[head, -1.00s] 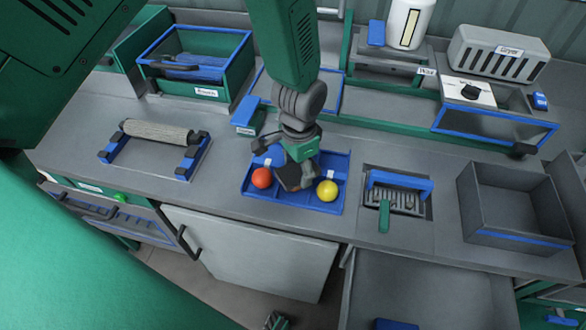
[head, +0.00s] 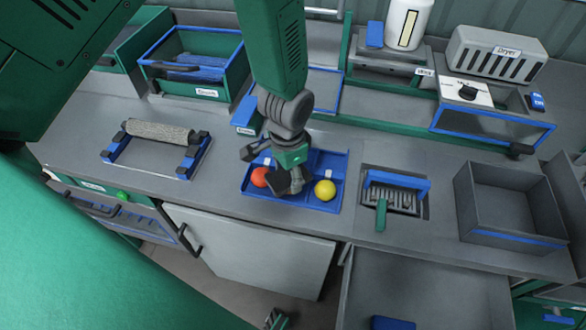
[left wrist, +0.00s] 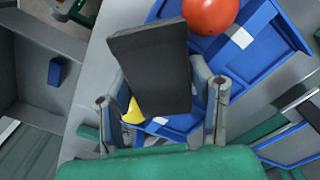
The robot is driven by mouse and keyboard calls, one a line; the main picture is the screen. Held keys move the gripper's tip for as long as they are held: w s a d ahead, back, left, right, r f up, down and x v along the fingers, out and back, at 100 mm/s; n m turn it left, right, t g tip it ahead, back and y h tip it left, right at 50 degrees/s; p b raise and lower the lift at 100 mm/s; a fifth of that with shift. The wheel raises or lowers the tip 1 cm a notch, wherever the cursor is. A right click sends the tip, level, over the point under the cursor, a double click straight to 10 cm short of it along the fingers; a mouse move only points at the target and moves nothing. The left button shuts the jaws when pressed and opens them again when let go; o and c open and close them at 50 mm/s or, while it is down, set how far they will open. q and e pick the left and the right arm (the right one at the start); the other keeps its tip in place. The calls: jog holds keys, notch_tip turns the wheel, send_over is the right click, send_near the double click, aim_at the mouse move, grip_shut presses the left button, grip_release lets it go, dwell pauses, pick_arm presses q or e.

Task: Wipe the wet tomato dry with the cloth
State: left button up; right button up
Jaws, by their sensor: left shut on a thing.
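My left gripper (head: 287,177) points down over the blue tray (head: 320,206). It is shut on a dark grey rectangular piece, apparently the cloth (left wrist: 150,68), seen between its fingers in the left wrist view. The red tomato (head: 260,177) lies in the left part of the tray, close to the gripper and partly covered by it; it also shows in the left wrist view (left wrist: 209,13). The yellow tomato (head: 325,190) lies in the right part, partly hidden behind the cloth in the wrist view (left wrist: 133,113). I cannot tell which tomato is wet, or whether cloth and tomato touch.
A roller on a blue stand (head: 157,131) is to the left. A green-handled grate (head: 392,197) and an open grey bin (head: 510,238) are to the right. Bench between roller and tray is clear.

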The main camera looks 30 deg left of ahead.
aim_at(301, 168)
pick_arm(q)
jog(key=shift+s, duration=0.45)
jog(key=shift+a+f, duration=0.1)
jog(key=shift+a, duration=0.25)
jog(key=shift+w+d, duration=0.85)
jog(key=shift+w, duration=0.25)
jog(key=shift+w+d, duration=0.3)
jog(key=shift+w, duration=0.5)
jog(key=shift+s+a+p, duration=0.15)
jog(key=shift+s+p, duration=0.15)
jog(key=shift+s, duration=0.1)
jog(key=shift+s+a+p, duration=0.3)
jog(key=shift+s+a, duration=0.15)
jog(key=shift+s, duration=0.3)
jog(key=shift+s+a+p, duration=0.25)
jog(key=shift+s+a, duration=0.2)
jog(key=shift+s, duration=0.25)
